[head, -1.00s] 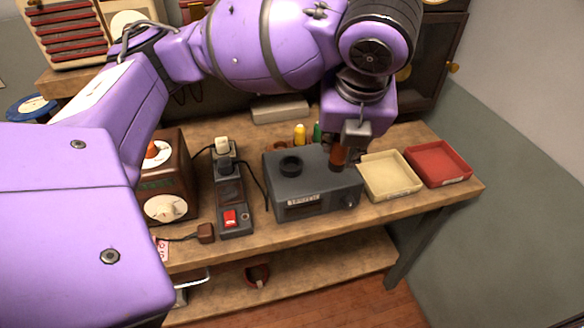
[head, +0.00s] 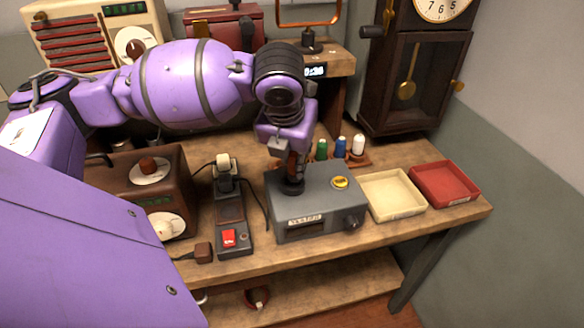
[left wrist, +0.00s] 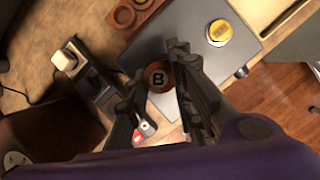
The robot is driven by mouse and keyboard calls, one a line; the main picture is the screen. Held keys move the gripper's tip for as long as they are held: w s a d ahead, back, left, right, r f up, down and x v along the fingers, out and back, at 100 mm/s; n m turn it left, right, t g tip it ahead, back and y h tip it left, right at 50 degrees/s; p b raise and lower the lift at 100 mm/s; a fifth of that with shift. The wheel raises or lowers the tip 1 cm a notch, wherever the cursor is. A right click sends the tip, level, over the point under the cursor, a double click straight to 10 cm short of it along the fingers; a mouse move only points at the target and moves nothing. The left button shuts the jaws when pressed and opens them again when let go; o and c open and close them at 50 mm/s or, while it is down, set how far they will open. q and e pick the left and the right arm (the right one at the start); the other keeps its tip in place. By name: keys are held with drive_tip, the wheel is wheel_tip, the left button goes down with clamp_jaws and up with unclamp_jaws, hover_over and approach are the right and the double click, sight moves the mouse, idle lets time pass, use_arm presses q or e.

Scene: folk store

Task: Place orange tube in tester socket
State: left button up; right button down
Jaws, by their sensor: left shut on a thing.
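The grey tester box (head: 320,212) sits on the bench, with a black socket ring (head: 292,187) at the left of its top and a round yellow piece (head: 340,183) at the right, which also shows in the left wrist view (left wrist: 219,32). My left gripper (head: 290,170) is above the socket, shut on the orange tube (head: 292,164). The tube looks upright, its lower end at the socket; how deep it sits is hidden. In the left wrist view the tube's round end (left wrist: 158,76), marked B, shows between the two fingers. My right gripper is not in view.
Cream (head: 392,196) and red (head: 445,184) trays lie right of the tester. A switch unit (head: 232,222) with cables stands left, beside a brown dial box (head: 160,190). Green, blue (head: 340,147) and white spools stand behind. The bench front edge is close.

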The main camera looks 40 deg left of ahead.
sight(290, 163)
use_arm(q)
drive_tip(key=shift+w+a+f, duration=0.1)
drive_tip(key=shift+a+f, duration=0.3)
drive_tip(key=shift+f, duration=0.1)
wheel_tip(290, 163, down, 3)
drive_tip(key=shift+r, duration=0.1)
drive_tip(key=o, duration=0.9)
drive_tip(key=shift+c, duration=0.2)
